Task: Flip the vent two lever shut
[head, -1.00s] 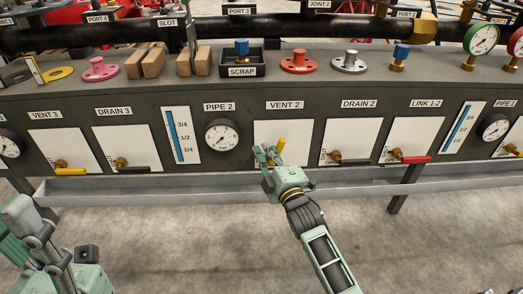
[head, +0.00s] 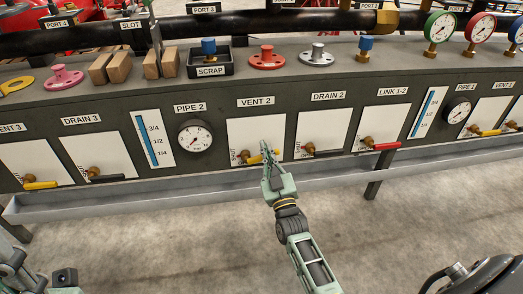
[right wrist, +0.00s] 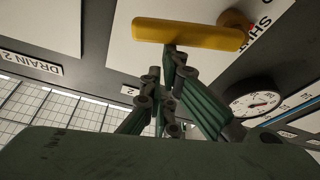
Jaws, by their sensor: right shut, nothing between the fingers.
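The vent 2 panel (head: 240,132) is a white plate on the dark bench front. Its yellow lever (head: 254,160) lies about level, reaching right from a brass hub (head: 242,157); my right gripper covers part of it. My right gripper (head: 267,149) is shut and empty, its tips in front of the lever. In the right wrist view, the yellow lever (right wrist: 180,34) lies across just beyond the closed fingers (right wrist: 172,54), with the partly hidden "SHUT" lettering by its hub. I cannot tell whether they touch.
The drain 2 lever (head: 326,154), dark, is to the right, and the red link 1-2 lever (head: 382,146) is farther right. The pipe 2 gauge (head: 195,137) is to the left. A grey trough (head: 150,191) runs below the panels. Open floor lies in front.

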